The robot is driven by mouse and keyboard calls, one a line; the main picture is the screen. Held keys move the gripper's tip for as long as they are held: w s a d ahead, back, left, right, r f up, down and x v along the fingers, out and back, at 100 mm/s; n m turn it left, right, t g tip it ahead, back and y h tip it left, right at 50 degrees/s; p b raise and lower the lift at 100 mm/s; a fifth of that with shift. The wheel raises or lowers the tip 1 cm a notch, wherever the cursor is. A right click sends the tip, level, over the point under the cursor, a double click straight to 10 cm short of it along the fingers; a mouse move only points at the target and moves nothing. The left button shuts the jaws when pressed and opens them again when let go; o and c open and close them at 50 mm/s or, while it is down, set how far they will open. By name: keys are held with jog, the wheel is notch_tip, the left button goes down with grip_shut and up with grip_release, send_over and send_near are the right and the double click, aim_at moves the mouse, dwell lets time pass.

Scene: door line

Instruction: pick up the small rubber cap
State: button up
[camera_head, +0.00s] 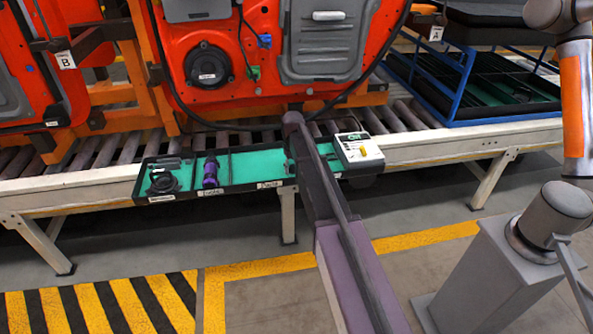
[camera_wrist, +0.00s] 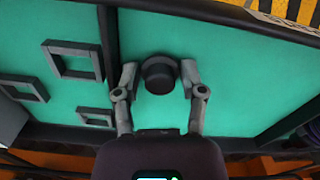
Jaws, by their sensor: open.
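A small, dark, round rubber cap (camera_wrist: 159,75) sits on the green floor of a tray compartment in the wrist view. My gripper (camera_wrist: 159,71) is open, with one grey finger on each side of the cap. A narrow gap shows at the left finger; at the right finger I cannot tell whether it touches. The cap cannot be made out in the head view, where my arm covers that part of the tray (camera_head: 152,199).
Dark square frames (camera_wrist: 75,62) lie in the neighbouring compartment, beyond a divider (camera_wrist: 108,35). In the head view, a black coil (camera_head: 163,182) and a purple part (camera_head: 210,173) lie further left. A box with a yellow button (camera_head: 358,150) stands at the tray's right end, beside the roller conveyor (camera_head: 405,117).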

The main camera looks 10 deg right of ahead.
aim_at(293, 166)
dwell(0.3)
jog(key=c, duration=0.3)
jog(key=shift+c, duration=0.2)
jog(key=shift+r, duration=0.15)
notch_tip(293, 166, up, 3)
jog(key=p, duration=0.3)
jog(key=s+d+r+p, duration=0.1)
jog(key=s+d+p, duration=0.1)
jog(key=s+d, duration=0.7)
jog(key=d, duration=0.3)
jog(key=shift+s+d+r, duration=0.3)
jog(key=shift+s+r, duration=0.05)
jog(key=shift+s, duration=0.05)
